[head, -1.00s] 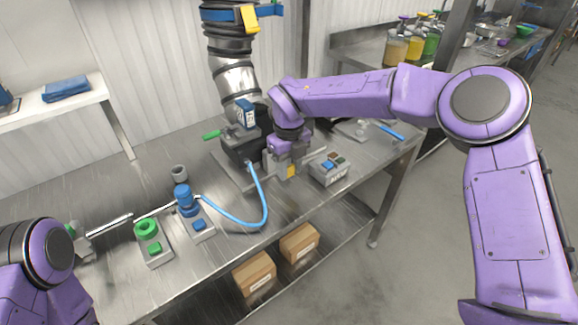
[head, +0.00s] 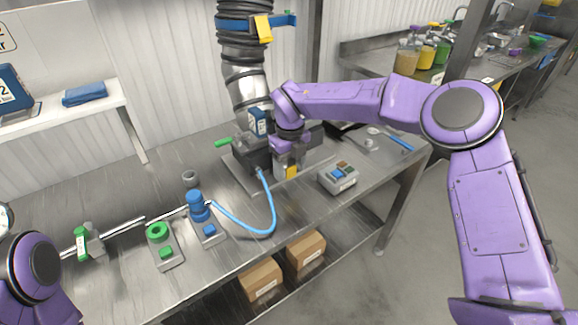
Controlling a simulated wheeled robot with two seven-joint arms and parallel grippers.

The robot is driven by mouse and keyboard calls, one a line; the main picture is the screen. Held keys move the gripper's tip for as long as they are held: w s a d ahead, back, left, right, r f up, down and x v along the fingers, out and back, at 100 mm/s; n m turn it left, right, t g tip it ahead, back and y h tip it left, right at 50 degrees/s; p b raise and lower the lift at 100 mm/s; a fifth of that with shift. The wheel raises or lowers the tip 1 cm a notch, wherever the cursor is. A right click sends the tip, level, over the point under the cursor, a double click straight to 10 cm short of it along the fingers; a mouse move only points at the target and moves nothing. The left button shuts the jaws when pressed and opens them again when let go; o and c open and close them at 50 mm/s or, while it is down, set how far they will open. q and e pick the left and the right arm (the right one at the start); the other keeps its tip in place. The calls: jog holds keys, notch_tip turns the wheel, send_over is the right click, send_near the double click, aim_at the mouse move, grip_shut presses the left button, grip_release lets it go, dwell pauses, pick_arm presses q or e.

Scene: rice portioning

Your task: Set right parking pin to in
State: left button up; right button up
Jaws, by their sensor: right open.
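My right gripper (head: 290,164) points down at the right front of the dark machine block (head: 255,157) under the ribbed duct. A green handle (head: 223,142) sticks out on the block's left side. Of my left arm only a purple joint shows at the lower left; its gripper is out of view.
A grey button box (head: 338,178) stands just right of the gripper. A blue hose (head: 270,225) loops from the block to a blue fitting (head: 197,205). A green ring (head: 158,231) stands further left. Cardboard boxes (head: 261,279) lie on the shelf below.

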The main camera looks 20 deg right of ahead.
notch_tip(320, 180, up, 11)
jog(key=b, duration=0.1)
jog(key=shift+f, duration=0.2)
jog(key=shift+r, duration=0.1)
